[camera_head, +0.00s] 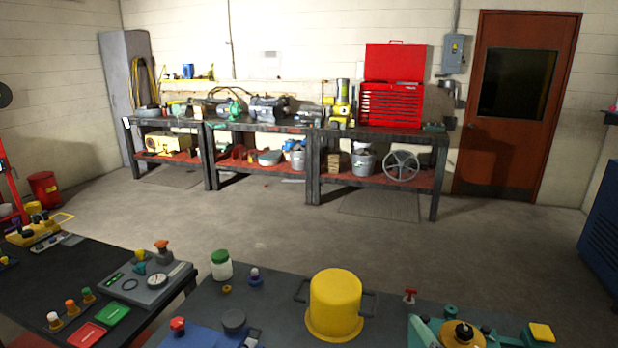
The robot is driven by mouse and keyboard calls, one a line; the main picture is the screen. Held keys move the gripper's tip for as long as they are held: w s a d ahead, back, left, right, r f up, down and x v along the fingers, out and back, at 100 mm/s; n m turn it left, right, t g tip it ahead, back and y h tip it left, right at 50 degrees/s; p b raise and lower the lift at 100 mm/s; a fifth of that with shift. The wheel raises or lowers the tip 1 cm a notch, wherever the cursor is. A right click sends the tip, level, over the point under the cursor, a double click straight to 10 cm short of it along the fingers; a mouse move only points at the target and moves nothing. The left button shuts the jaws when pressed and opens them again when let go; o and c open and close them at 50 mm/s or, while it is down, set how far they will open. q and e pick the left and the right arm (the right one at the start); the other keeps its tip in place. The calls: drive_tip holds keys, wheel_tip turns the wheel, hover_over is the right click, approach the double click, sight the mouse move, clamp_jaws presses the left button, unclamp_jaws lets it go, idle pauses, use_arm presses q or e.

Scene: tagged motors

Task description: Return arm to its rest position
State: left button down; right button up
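Neither of my grippers nor my arms shows in the head view. A red tag (87,335) and a green tag (113,314) lie flat on the dark table at the lower left. A yellow domed housing (335,303) with dark side handles stands on the front table. A teal machine (462,333), possibly a motor, is cut off by the bottom edge at the right. Several motor-like machines (268,108) stand on the far workbench.
A grey gauge box (146,285) sits on the left table. A white jar with a green lid (221,264) and a small red valve (410,296) stand on the front table. Open concrete floor (290,225) lies between the tables and the far workbench. A blue cabinet (603,230) stands at right.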

drive_tip(key=s+d+f+m+g+h, duration=0.1)
drive_tip(key=s+d+f+m+g, duration=0.2)
drive_tip(key=s, duration=0.5)
drive_tip(key=s+f+m+g, duration=0.4)
drive_tip(key=s+g, duration=0.1)
drive_tip(key=s, duration=0.3)
drive_tip(key=s+d+f+m+g+h, duration=0.1)
drive_tip(key=s+d+f+m+g, duration=0.15)
drive_tip(key=s+f+g, duration=0.4)
drive_tip(key=s+f+b, duration=0.2)
drive_tip(key=f+b, duration=0.1)
drive_tip(key=f, duration=1.2)
drive_tip(key=s+f+b, duration=0.2)
drive_tip(key=f+b, duration=0.1)
drive_tip(key=f, duration=1.1)
drive_tip(key=s+d+f+b, duration=0.2)
drive_tip(key=s+f+b, duration=0.2)
drive_tip(key=s+f, duration=1.2)
wheel_tip(320, 180, down, 2)
drive_tip(key=shift+s+d+f+g, duration=0.15)
drive_tip(key=shift+d+g, duration=0.1)
drive_tip(key=shift+g, duration=0.2)
